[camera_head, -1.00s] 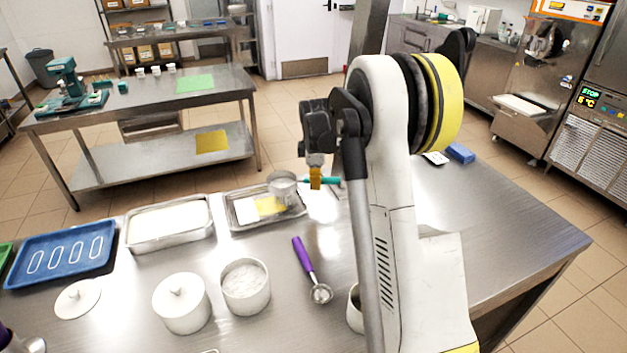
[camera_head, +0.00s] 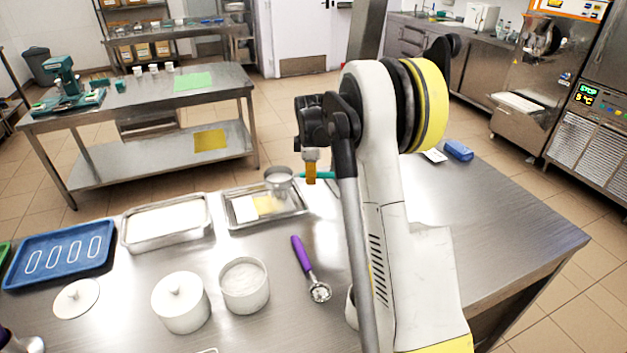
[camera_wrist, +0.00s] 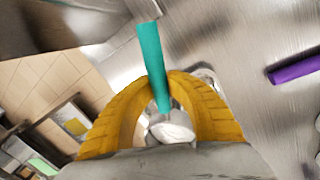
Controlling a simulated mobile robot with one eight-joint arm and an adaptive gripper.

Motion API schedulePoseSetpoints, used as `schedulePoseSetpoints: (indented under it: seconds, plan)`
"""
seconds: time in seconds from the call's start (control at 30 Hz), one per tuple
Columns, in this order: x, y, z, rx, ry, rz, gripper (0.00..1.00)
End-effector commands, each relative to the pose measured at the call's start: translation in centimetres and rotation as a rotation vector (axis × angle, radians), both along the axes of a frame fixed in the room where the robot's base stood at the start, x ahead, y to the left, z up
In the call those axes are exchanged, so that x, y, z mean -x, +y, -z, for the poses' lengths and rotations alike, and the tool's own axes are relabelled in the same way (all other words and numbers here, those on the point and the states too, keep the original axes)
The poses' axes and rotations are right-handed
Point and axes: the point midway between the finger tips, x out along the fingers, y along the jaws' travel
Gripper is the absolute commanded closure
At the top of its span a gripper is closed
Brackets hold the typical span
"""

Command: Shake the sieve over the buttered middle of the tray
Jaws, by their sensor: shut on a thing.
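The sieve (camera_head: 279,182) is a small metal cup with a teal handle (camera_head: 318,175). It hangs over the far right part of a shallow metal tray (camera_head: 233,223). My gripper (camera_head: 311,172) is shut on the handle, to the right of the cup. In the wrist view my gripper's yellow fingers (camera_wrist: 160,82) close around the teal handle (camera_wrist: 149,48), and a pale round shape, seemingly the sieve's cup (camera_wrist: 173,128), shows between them. The tray's middle has a pale yellow patch (camera_head: 266,205), with a white patch (camera_head: 245,210) on its left. The cup's contents cannot be made out.
A second tray with white contents (camera_head: 167,222) stands left, then a blue tray (camera_head: 60,253). In front are a lidded pot (camera_head: 181,303), an open pot of white stuff (camera_head: 245,287) and a purple-handled scoop (camera_head: 304,256). The table's right side is mostly clear.

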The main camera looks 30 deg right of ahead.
Motion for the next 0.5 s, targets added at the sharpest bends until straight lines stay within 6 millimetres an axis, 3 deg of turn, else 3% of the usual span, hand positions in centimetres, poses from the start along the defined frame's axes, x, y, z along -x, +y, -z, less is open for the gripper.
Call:
schedulePoseSetpoints:
  seconds: [0.1,0.37,0.5]
  plan:
    - [-0.2,0.0,0.0,0.0,0.0,0.0,1.0]
    - [3.0,0.6,0.0,0.0,0.0,0.0,1.0]
    - [1.7,0.4,0.0,0.0,0.0,0.0,1.0]
